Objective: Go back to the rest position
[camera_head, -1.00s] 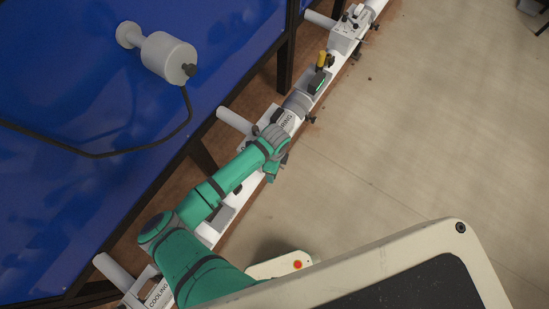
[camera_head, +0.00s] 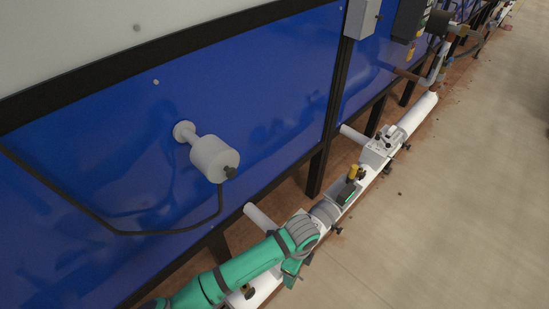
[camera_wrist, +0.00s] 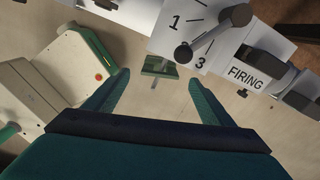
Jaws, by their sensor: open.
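My gripper (camera_wrist: 159,78) is open in the wrist view, with its two teal fingers apart. A small green plate with a pale stem (camera_wrist: 158,68) shows between and beyond the fingertips; whether it touches them is unclear, and it looks apart. In the head view my gripper (camera_head: 292,272) is at the lower middle, beside the white pipe line, partly hidden by my wrist. My green arm reaches in from the bottom edge.
A white panel marked FIRING (camera_wrist: 245,77) and a dark lever (camera_wrist: 198,42) by the numbers 1 and 3 are close on the right in the wrist view. The blue wall (camera_head: 110,180) carries a grey cylinder (camera_head: 213,158). The floor (camera_head: 430,220) at right is clear.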

